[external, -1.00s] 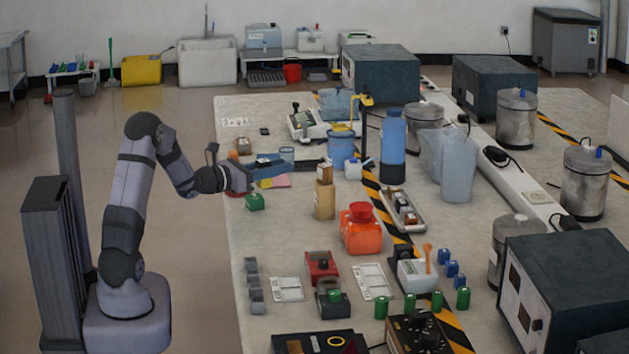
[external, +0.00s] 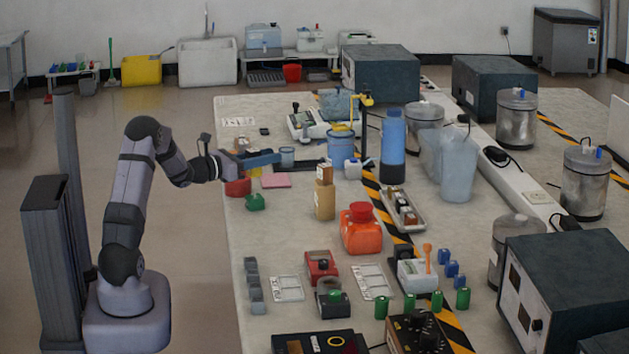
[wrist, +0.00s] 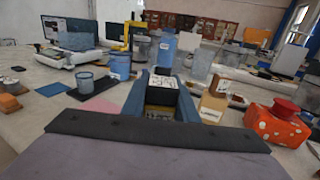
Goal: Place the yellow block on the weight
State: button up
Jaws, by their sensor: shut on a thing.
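My gripper (external: 258,160) is at the far left edge of the table, above its surface, with blue fingers. In the wrist view the fingers (wrist: 160,92) are shut on a small boxy piece that shows a yellow face, which I take as the yellow block (wrist: 160,97); dark and white labelled parts show around it. A bit of yellow (external: 256,172) also shows just under the gripper in the external view. I cannot pick out the weight for sure.
A pink sheet (external: 276,181), a blue cup (external: 287,155), a red piece (external: 238,187) and a green piece (external: 255,202) are close to the gripper. A tan box stack (external: 325,202) and an orange container (external: 361,232) stand to the right.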

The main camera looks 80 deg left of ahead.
jog(key=shift+f, duration=2.95)
jog(key=shift+f, duration=0.2)
jog(key=o, duration=1.1)
jog(key=shift+r, duration=0.2)
jog(key=shift+s, duration=0.15)
jog(key=b+v, duration=0.1)
jog(key=v, duration=1)
jog(key=shift+s+d, duration=0.25)
jog(key=shift+s, duration=0.05)
